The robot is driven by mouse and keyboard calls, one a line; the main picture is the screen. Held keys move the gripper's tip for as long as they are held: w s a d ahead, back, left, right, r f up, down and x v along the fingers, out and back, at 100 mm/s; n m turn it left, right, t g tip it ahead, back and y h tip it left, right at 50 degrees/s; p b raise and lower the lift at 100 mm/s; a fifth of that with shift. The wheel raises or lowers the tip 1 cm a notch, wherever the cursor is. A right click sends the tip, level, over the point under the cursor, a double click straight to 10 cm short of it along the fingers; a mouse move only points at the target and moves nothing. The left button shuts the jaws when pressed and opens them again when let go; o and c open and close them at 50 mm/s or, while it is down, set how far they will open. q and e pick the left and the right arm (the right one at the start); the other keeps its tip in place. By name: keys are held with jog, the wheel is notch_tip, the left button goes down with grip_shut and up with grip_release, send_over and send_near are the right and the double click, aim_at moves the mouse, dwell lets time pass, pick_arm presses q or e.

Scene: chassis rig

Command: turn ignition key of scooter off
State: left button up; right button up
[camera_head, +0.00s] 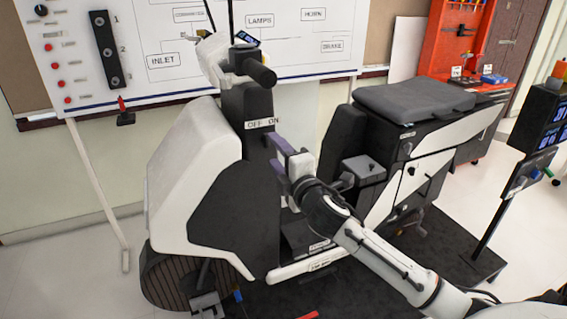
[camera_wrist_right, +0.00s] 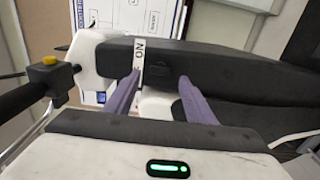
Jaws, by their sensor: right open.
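The scooter (camera_head: 190,165) stands with its white front shield and black steering column facing me. An OFF/ON label (camera_head: 262,123) sits on the column below the handlebar; it also shows in the right wrist view (camera_wrist_right: 139,62). My right gripper (camera_head: 276,151) is open, its purple fingers pointing at the column just below the label. In the right wrist view, a small dark shape, apparently the ignition key (camera_wrist_right: 158,71), lies on the black panel between the two fingertips. The fingers seem apart from it; its exact angle is hard to tell. In the head view I cannot make out the key.
The handlebar grip (camera_head: 262,75) juts out above my gripper. The scooter seat (camera_head: 410,98) is to the right. A whiteboard (camera_head: 290,45) stands behind, a red tool rack (camera_head: 455,45) at the back right, and a screen stand (camera_head: 505,205) at the right.

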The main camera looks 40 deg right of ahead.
jog(key=shift+v, duration=2.55)
